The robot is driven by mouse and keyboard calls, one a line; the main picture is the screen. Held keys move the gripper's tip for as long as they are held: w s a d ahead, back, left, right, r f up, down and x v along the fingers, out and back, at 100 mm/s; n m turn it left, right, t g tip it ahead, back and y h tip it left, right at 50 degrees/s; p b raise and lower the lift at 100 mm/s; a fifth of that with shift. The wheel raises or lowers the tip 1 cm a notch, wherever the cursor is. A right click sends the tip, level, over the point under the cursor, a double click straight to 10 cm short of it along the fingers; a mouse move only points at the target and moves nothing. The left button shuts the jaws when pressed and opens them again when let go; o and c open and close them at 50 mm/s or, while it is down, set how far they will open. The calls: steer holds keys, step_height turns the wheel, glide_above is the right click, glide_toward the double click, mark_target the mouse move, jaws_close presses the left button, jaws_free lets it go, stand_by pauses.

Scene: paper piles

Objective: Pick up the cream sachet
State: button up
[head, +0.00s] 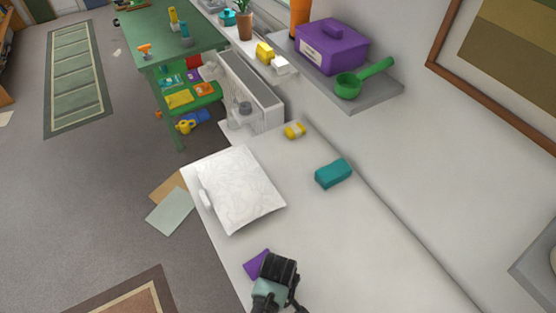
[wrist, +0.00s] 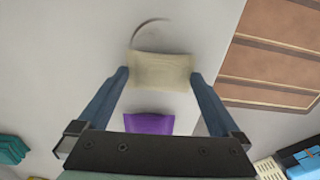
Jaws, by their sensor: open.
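The cream sachet (wrist: 160,72) shows in the wrist view as a pale, pillow-shaped packet on a light surface. It lies between the tips of my gripper (wrist: 159,76), one finger at each side; I cannot tell whether the fingers touch it. My gripper is open, with nothing clamped. In the head view my gripper (head: 272,278) is at the bottom, over the white worktop (head: 350,245), and the sachet cannot be made out there. A purple item (wrist: 148,123) lies close by, nearer the gripper's base in the wrist view; it also shows beside my gripper in the head view (head: 257,263).
A white patterned sheet (head: 240,188) lies farther along the worktop. A teal block (head: 333,174) and a yellow-and-white item (head: 294,130) lie beyond my gripper. The wall runs along the right. A shelf (head: 370,95) carries a purple box (head: 331,46) and green scoop (head: 362,79).

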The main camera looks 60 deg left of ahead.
steer(key=c, duration=1.2)
steer(key=shift+r, duration=0.15)
